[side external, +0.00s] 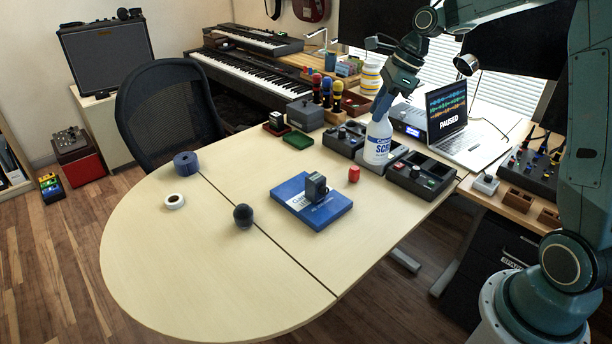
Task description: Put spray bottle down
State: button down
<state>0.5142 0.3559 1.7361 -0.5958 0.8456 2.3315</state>
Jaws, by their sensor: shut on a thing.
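The spray bottle (377,148) is white with a blue-lettered label. It is upright at the back right of the light wooden table (150,250). My gripper (384,104) is above it, pointing down and shut on its top part. The fingers and the bottle's head are small and partly hidden here.
A laptop (447,120) stands behind right. The table's left and front are largely clear.

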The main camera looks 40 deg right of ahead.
jog(key=shift+s+d, duration=0.15)
jog(key=shift+d, duration=0.25)
notch_tip(320, 180, down, 16)
jog(key=shift+r, duration=0.15)
dwell(0.3)
jog(key=shift+f, duration=2.25)
jog(key=c, duration=1.1)
grip_release()
jog(key=shift+c, duration=0.2)
